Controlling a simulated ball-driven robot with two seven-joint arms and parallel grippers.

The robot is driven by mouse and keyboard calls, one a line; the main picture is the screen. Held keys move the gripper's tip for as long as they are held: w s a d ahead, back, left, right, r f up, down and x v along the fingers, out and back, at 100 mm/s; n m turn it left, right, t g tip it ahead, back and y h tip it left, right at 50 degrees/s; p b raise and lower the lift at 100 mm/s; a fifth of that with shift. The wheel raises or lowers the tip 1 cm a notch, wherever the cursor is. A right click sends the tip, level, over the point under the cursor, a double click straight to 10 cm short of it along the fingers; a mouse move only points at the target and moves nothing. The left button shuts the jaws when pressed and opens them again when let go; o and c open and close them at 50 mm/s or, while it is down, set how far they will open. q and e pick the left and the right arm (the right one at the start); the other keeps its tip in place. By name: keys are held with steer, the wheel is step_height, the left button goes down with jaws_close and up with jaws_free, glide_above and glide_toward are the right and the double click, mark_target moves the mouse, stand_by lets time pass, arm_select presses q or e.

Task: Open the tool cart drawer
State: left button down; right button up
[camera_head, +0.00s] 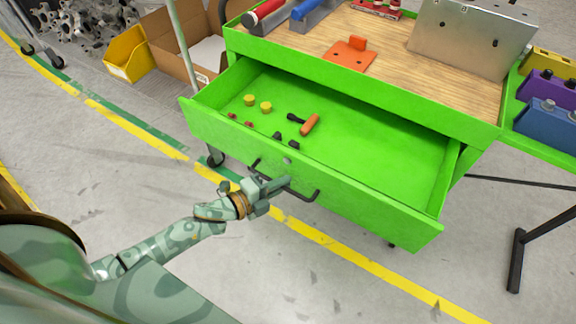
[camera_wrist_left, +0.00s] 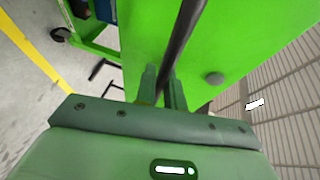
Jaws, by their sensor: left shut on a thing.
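The green tool cart drawer (camera_head: 370,205) is pulled well out from under the wooden cart top, and its inside shows. A dark bar handle (camera_head: 310,196) runs across the drawer front. My left gripper (camera_head: 280,184) is shut on the handle near its middle. In the left wrist view the handle (camera_wrist_left: 186,40) passes between the two fingers (camera_wrist_left: 165,90), with the green drawer front (camera_wrist_left: 240,40) behind it. Inside the drawer lie an orange-handled tool (camera_head: 310,125), two yellow round pieces (camera_head: 258,104) and several small dark and red parts. My right gripper is not in view.
The wooden cart top (camera_head: 385,60) holds an orange bracket (camera_head: 350,54) and a metal panel (camera_head: 470,38). A cardboard box (camera_head: 190,45) and yellow bin (camera_head: 128,54) stand at the left. The floor before the drawer is clear.

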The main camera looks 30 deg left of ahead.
arm_select(q)
steer(key=s, duration=0.4)
stand_by(0.3)
steer(key=c, duration=1.8)
jaws_free()
